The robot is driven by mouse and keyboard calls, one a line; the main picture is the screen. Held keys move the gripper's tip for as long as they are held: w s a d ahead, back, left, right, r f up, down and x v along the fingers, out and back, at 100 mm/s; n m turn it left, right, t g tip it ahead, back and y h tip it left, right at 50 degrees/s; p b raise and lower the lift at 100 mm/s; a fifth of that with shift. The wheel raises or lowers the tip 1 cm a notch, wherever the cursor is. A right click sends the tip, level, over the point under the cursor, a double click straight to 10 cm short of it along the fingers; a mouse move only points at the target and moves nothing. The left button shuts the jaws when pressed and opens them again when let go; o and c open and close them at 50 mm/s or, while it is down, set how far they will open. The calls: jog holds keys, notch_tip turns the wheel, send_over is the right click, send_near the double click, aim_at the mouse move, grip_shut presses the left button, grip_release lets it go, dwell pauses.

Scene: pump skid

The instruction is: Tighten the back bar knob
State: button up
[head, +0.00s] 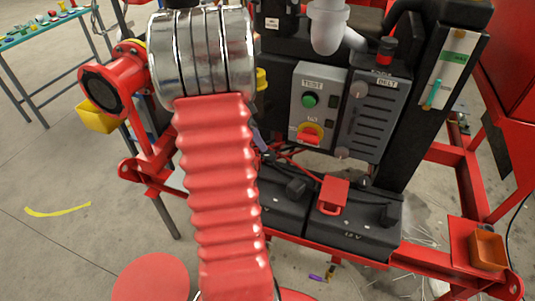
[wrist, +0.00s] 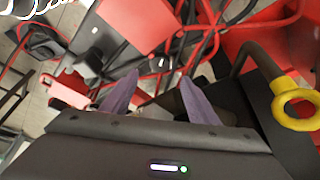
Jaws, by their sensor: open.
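My gripper (wrist: 157,78) shows in the wrist view as two purple fingers standing apart, with nothing held between them. In the head view my red ribbed arm sleeve covers most of it; a small purple piece shows at the sleeve's right edge. I cannot pick out the back bar knob for certain in either view. Two black batteries stand side by side in the red frame; the right battery (head: 350,228) carries a red bracket (head: 333,195). The left battery (head: 283,208) is partly behind my sleeve. Dark rods and red parts lie beyond the fingertips in the wrist view.
A grey control box (head: 314,102) with a green button and a red switch stands above the batteries, beside a dark belt cover (head: 374,115). Red and black cables hang below it. A yellow ring (wrist: 295,103) is close on the gripper's right. An orange cup (head: 488,249) sits lower right.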

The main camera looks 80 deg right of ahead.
aim_at(269, 155)
jog(key=x, duration=1)
jog(key=shift+c, duration=0.4)
jog(key=c, duration=0.9)
jog(key=shift+a, duration=0.15)
jog(key=shift+c, duration=0.3)
